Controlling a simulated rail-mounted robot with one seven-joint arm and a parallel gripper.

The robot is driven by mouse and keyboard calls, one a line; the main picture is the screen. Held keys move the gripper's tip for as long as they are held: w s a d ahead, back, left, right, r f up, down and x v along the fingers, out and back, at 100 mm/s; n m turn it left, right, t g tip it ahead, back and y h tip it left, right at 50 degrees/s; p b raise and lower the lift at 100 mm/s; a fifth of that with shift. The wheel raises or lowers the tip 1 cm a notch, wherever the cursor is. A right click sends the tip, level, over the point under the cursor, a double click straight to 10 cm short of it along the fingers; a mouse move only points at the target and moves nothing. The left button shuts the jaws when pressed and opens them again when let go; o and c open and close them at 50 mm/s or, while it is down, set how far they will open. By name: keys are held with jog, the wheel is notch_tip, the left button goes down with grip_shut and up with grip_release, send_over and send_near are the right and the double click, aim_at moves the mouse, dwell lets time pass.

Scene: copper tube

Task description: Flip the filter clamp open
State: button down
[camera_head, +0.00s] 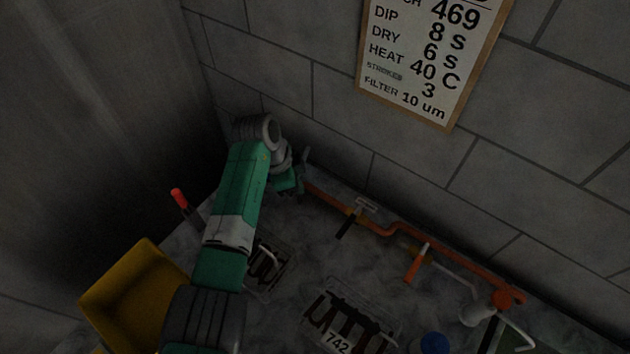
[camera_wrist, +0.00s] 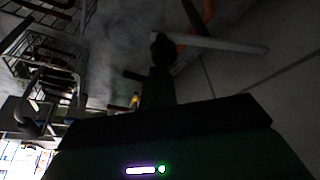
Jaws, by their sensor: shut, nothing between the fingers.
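My gripper (camera_wrist: 162,45) is a dark shape in the middle of the wrist view, its fingers shut and empty. A pale grey bar (camera_wrist: 225,45) runs to the right from beside its tip. I cannot tell whether they touch, or whether this bar is the filter clamp's lever. In the head view my gripper (camera_head: 300,180) is partly hidden behind my arm, near the wall and the left end of the copper tube (camera_head: 385,231). A whitish cylinder (camera_head: 474,313) stands at the tube's right end. No filter clamp can be made out with certainty; the picture is dark.
An orange-handled piece (camera_head: 418,262) and a dark-handled piece with a pale head (camera_head: 350,218) are along the tube. A rack marked 742 (camera_head: 338,342), a yellow bin (camera_head: 130,290), a red-topped item (camera_head: 180,200) and a blue object (camera_head: 434,343) are nearby. The wall closes off the back.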

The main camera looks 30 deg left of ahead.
jog(key=shift+s+a, duration=0.25)
jog(key=shift+a, duration=0.3)
jog(key=shift+s+a, duration=0.25)
jog(key=shift+a, duration=0.4)
jog(key=shift+d+r+p, duration=0.25)
jog(key=shift+d+p, duration=0.05)
jog(key=shift+p, duration=0.25)
notch_tip(320, 180, up, 9)
jog(key=p, duration=0.4)
jog(key=shift+d, duration=0.2)
